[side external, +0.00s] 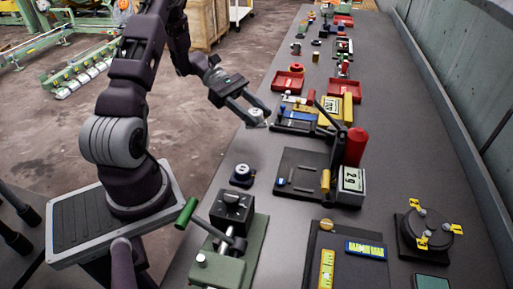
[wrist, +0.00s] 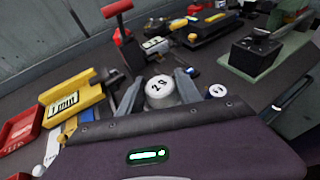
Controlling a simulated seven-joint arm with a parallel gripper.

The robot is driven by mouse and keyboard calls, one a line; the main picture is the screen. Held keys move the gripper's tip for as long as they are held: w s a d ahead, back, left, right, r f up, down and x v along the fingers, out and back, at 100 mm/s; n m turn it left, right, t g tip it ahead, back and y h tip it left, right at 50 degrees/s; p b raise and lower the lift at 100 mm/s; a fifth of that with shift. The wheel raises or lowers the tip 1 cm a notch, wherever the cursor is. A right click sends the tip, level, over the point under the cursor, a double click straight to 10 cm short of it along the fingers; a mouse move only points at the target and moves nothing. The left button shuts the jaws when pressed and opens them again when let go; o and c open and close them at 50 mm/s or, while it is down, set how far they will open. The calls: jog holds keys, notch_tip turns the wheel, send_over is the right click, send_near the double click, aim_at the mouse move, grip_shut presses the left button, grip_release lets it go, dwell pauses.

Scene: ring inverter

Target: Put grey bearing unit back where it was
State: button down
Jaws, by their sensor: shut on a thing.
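A pale grey round unit with dark marks on its top, which looks like the grey bearing unit (wrist: 161,91), sits between my gripper's two fingers (wrist: 160,94) in the wrist view. My gripper (side external: 257,112) is shut on it. In the side view the unit (side external: 256,117) shows between the fingertips, near the table's left edge. The fingers hide part of its sides. Whether it touches the table top is not clear.
A black fixture with a blue part (side external: 295,122) and a yellow device (side external: 328,110) stand just right of my gripper. A black plate with a red-handled lever (side external: 355,147) is nearer. A small dark unit with a pale top (side external: 242,175) stands on open table (side external: 240,145).

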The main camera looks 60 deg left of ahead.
aim_at(254, 150)
jog(key=shift+s+d, duration=0.15)
jog(key=shift+s, duration=0.15)
jog(key=shift+n+t, duration=0.3)
notch_tip(254, 150, down, 10)
jog(key=shift+r, duration=0.25)
jog(key=shift+f, duration=0.1)
jog(key=c, duration=0.8)
grip_release()
jog(key=shift+c, duration=0.2)
